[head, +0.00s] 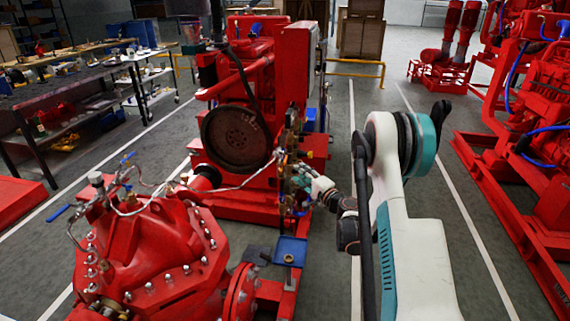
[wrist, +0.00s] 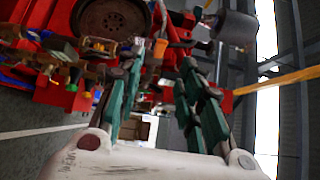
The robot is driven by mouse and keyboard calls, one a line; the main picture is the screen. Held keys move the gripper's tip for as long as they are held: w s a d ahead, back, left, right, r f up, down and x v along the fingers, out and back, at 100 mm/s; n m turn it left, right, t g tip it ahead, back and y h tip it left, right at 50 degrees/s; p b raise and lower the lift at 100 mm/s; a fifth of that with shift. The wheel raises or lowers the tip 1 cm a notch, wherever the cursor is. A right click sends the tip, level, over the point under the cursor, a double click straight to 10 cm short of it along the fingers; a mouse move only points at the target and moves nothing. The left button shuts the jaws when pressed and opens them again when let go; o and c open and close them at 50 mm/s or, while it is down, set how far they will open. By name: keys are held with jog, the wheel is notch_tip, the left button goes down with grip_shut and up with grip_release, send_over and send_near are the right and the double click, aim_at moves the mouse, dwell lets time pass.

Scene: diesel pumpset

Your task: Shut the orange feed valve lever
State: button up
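My gripper (head: 302,172) is at the near right side of the red pumpset, by a column of small brass valves and fittings (head: 291,135). In the wrist view its two green fingers (wrist: 163,58) are spread apart, with nothing clearly held between them. A small orange piece (wrist: 159,48) shows between the fingertips there, beyond them. It may be the feed valve lever, but its shape and angle are too small to tell. In the head view a small orange-yellow spot (head: 308,154) shows just above the gripper. I cannot tell whether the fingers touch anything.
Brass valves with green, yellow and red knobs (wrist: 70,70) crowd the left of the wrist view. A large red pump casing (head: 150,250) stands at the near left. A blue tray (head: 290,250) lies below the gripper. More red machines (head: 540,130) stand right, across a clear floor lane.

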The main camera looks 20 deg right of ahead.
aim_at(285, 161)
jog(key=w+b, duration=0.1)
jog(key=w, duration=0.2)
jog(key=w+a+b, duration=0.1)
jog(key=w, duration=0.3)
jog(key=w+a+b, duration=0.1)
jog(key=w, duration=0.3)
jog(key=shift+a, duration=0.1)
grip_shut()
